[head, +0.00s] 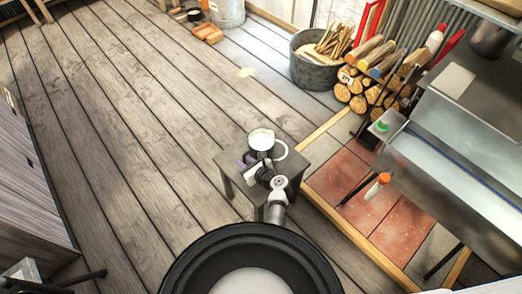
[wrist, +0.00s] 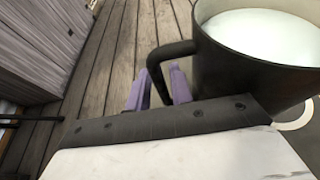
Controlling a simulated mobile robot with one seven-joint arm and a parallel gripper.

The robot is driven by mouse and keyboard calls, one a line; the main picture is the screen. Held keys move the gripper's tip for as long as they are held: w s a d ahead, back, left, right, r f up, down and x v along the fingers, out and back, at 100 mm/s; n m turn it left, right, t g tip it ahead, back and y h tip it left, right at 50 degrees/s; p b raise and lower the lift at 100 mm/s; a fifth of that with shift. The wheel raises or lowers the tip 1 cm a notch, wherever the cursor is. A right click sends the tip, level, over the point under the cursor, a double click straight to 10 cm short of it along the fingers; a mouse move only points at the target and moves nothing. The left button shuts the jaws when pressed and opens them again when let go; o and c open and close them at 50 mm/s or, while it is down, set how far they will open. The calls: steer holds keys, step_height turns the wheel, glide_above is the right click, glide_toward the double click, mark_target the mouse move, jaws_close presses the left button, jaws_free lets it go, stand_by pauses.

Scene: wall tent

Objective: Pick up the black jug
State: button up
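The black jug (head: 262,140) stands upright on a small grey stool (head: 312,153), with a pale, white-looking inside. In the wrist view the jug (wrist: 245,68) fills the upper right, and its black handle (wrist: 155,65) points left. My gripper (wrist: 160,90) has two purple fingers, set apart. The lower part of the handle shows between them, one finger outside the loop and the other seen through it. A gap shows beside the left finger, and I see no firm grip. In the head view my gripper (head: 247,160) is at the jug's near left side, partly hidden by my arm.
A pale ring (head: 283,150) lies beside the jug on the stool. To the right are a tiled hearth (head: 340,175) with a wooden edge, stacked logs (head: 358,90) and a metal stove (head: 450,150). A bucket of kindling (head: 315,70) stands behind. The plank floor at left is clear.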

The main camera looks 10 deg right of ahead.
steer(key=shift+c, duration=0.3)
jaws_close()
stand_by(0.5)
stand_by(0.6)
steer(key=shift+w+r, duration=0.15)
